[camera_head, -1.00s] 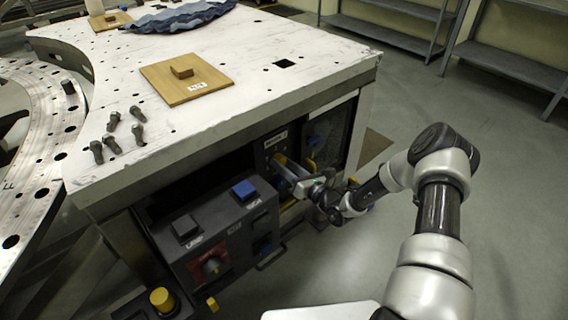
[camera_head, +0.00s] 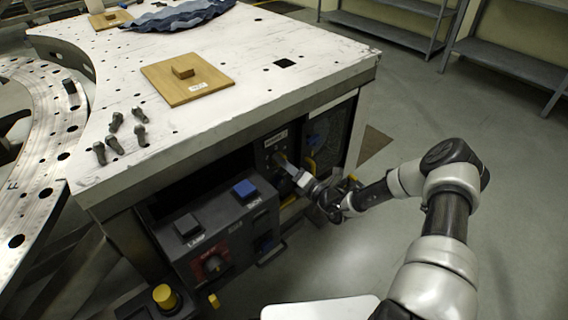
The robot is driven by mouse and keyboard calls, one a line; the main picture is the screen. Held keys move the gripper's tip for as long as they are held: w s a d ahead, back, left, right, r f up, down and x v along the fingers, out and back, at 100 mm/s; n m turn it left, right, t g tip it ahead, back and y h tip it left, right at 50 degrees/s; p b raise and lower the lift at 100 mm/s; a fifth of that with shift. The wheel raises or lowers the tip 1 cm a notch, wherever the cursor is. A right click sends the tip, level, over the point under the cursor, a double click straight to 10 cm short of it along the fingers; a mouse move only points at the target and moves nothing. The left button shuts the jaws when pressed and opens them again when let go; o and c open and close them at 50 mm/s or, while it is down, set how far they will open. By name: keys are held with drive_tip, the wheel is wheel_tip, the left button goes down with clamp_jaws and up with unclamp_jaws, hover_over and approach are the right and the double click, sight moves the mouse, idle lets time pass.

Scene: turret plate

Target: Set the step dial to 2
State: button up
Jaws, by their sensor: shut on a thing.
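My gripper (camera_head: 284,164) reaches under the table's right part to a dark panel (camera_head: 268,150) with a small white label above. Its fingers are shut on what looks like the step dial on that panel. The fingers cover most of the dial, so its pointer and setting cannot be read. The label's lettering is too small to read.
The worktable (camera_head: 235,100) overhangs the panel. A dark control box (camera_head: 215,235) stands left of my gripper, with a grey button (camera_head: 187,226), a blue button (camera_head: 244,188) and a black knob on a red plate (camera_head: 212,265). Floor at right is clear.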

drive_tip(key=shift+f, duration=0.1)
drive_tip(key=o, duration=1)
drive_tip(key=shift+o, duration=0.2)
drive_tip(key=shift+s+d, duration=0.1)
drive_tip(key=p+v, duration=0.2)
drive_tip(key=v, duration=1.5)
drive_tip(key=shift+p, duration=0.35)
drive_tip(key=shift+s, duration=0.1)
